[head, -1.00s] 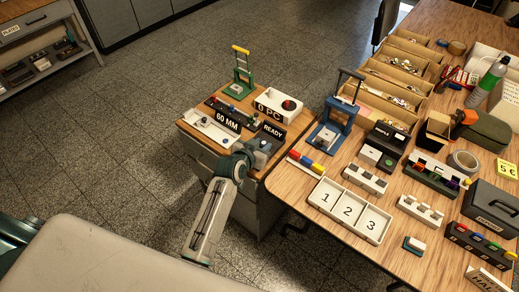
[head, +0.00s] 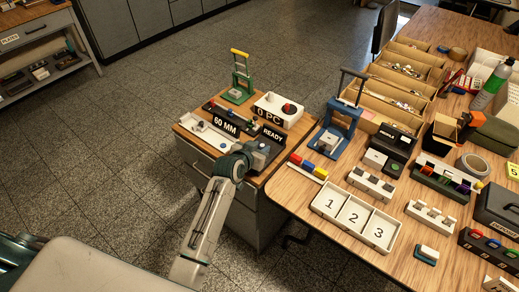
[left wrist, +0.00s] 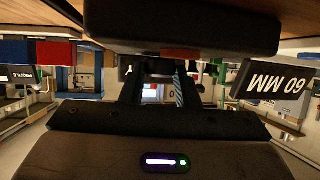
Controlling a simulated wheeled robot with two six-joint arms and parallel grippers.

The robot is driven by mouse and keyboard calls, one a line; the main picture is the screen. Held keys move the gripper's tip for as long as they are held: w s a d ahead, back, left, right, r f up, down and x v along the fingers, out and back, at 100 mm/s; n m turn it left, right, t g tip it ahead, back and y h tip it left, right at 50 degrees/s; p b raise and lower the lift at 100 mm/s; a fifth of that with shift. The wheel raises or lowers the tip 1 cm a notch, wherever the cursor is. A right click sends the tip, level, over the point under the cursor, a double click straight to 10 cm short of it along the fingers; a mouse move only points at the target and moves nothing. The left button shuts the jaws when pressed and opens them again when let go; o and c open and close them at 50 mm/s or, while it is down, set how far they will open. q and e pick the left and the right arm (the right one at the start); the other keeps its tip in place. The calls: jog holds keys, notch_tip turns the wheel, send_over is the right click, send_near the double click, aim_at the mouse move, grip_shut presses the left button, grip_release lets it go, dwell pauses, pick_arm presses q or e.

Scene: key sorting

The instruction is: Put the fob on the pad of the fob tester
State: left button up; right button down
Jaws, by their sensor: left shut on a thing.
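My left gripper (head: 260,152) is low over the front right corner of the small side cabinet, just in front of the READY sign (head: 273,133). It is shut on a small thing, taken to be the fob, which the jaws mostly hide. In the left wrist view the dark gripper parts (left wrist: 160,85) fill the middle, and the held thing does not show clearly. The READY sign seems to belong to the fob tester; its pad is hidden behind my gripper. Whether the fob touches the pad cannot be told. My right gripper is not in view.
Behind stand a 0 PC tray (head: 278,108) and a green press (head: 239,78). A blue press (head: 337,130) stands on the larger table to the right.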

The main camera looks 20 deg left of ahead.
pick_arm(q)
jog(key=shift+f, duration=0.1)
jog(key=o, duration=0.9)
jog(key=shift+f, duration=0.1)
jog(key=shift+o, duration=0.2)
jog(key=v, duration=1.2)
jog(key=shift+b, duration=0.45)
